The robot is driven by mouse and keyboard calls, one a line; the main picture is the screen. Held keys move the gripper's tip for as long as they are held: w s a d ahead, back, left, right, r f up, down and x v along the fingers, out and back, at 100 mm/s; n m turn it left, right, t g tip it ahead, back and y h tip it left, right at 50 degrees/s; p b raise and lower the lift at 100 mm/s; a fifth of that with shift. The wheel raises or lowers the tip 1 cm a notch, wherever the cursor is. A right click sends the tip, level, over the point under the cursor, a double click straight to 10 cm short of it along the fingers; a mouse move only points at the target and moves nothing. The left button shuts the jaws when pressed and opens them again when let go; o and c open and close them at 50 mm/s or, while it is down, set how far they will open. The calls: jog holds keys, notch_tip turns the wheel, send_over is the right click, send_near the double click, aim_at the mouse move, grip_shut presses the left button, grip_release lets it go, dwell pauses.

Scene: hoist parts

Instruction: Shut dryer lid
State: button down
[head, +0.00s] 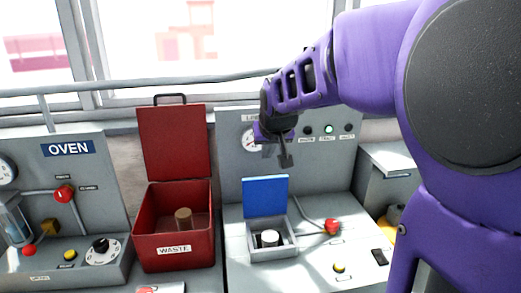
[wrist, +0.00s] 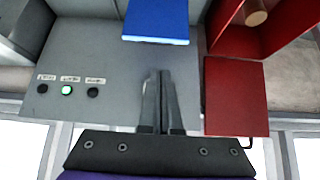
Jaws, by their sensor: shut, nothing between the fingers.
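A small grey box (head: 272,250) stands on the right-hand grey unit, and its blue lid (head: 265,196) is open and upright at the back. This seems to be the dryer; the panel label is mostly hidden behind my arm. A white round piece (head: 270,237) sits inside the box. My gripper (head: 285,162) is shut and empty, fingers pointing down, above and slightly right of the blue lid and apart from it. In the wrist view the shut fingers (wrist: 160,80) are in front of the grey panel, with the blue lid (wrist: 156,20) beyond them.
A red waste box (head: 172,258) with its lid (head: 170,142) raised stands just left, a brown cylinder (head: 184,218) inside. A red knob (head: 332,226) and yellow button (head: 339,268) are right of the box. The oven unit (head: 70,190) is far left.

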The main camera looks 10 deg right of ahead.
jog(key=g+p, duration=0.1)
jog(key=g, duration=0.2)
send_near(266, 168)
jog(key=s, duration=0.1)
jog(key=s+r, duration=0.2)
jog(key=shift+s+a+r, duration=0.15)
jog(key=shift+s+a, duration=0.15)
jog(key=shift+s, duration=0.05)
jog(key=x, duration=1)
jog(key=shift+w+p, duration=0.15)
jog(key=shift+p, duration=0.15)
jog(key=s, duration=0.3)
jog(key=shift+s+r, duration=0.3)
jog(key=shift+b, duration=0.4)
